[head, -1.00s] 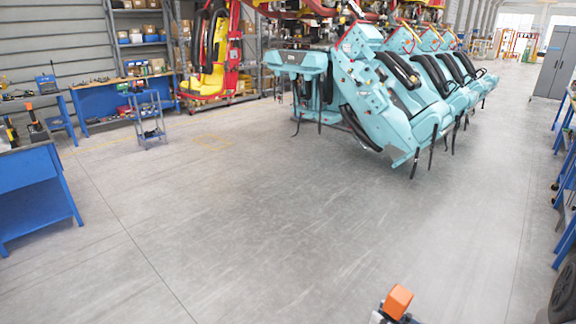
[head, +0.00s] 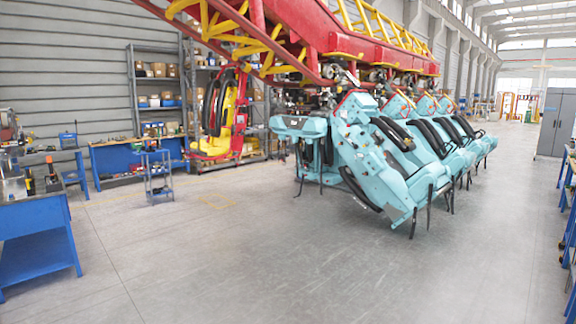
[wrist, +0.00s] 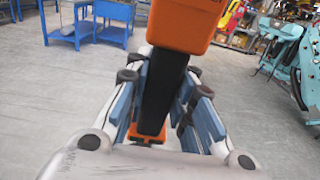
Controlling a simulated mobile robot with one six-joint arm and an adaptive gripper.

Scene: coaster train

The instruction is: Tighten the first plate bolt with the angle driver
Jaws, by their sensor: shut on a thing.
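My gripper (wrist: 163,84) is shut on the angle driver (wrist: 186,22) in the wrist view. The driver has an orange block at the top, a black handle between the blue finger pads, and more orange below. Its working tip is not distinguishable. The teal coaster train (head: 375,165) hangs under the red track in the head view, well ahead of me. Part of it shows at the right edge of the wrist view (wrist: 309,70). The plate bolts are too small or hidden to make out. My gripper is not in the head view.
The red and yellow track (head: 345,40) runs above the train. A blue workbench (head: 38,235) stands at the left, with a small blue cart (head: 157,178) farther back. Shelves line the back wall. Grey floor (head: 270,265) between me and the train is clear.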

